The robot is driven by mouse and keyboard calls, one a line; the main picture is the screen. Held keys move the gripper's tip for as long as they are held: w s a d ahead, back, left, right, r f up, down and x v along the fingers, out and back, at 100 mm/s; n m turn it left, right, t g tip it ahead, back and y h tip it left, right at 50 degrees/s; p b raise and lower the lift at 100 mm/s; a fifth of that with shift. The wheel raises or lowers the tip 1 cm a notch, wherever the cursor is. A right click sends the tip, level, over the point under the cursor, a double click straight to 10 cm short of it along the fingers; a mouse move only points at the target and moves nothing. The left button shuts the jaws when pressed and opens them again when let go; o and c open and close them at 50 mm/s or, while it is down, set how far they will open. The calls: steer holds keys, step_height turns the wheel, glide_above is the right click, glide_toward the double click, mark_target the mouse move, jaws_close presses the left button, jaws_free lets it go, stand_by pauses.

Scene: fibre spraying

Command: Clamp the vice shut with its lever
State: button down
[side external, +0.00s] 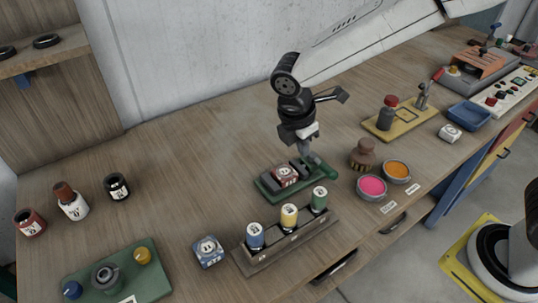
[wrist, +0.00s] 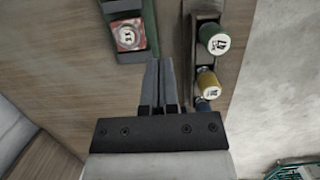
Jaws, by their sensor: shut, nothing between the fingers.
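The green vice (side external: 268,190) sits on the workbench with a dark red, white-labelled block (side external: 286,174) between its jaws. Its green lever (side external: 322,170) is at the right end of the vice in the side view. My gripper (side external: 305,153) points down just above that end, close to the lever; I cannot tell whether it touches. In the wrist view the shut, empty fingers (wrist: 159,65) are side by side. There the green vice edge (wrist: 151,30) and the red block (wrist: 128,36) lie up and left of the fingertips. The lever is not clear in that view.
A rack (side external: 262,262) with blue, yellow and green-topped spools stands in front of the vice. A brown brush-like knob (side external: 363,154), a pink pot (side external: 371,187) and an orange pot (side external: 397,171) are to the right. A blue block (side external: 208,251) lies front left.

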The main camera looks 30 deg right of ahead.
mark_target(320, 168)
stand_by(0.3)
steer(key=x, duration=1)
steer(key=shift+d, duration=0.1)
steer(key=shift+d+f, duration=0.2)
steer(key=shift+d, duration=0.85)
steer(key=shift+d+f, duration=0.2)
steer(key=shift+d, duration=0.7)
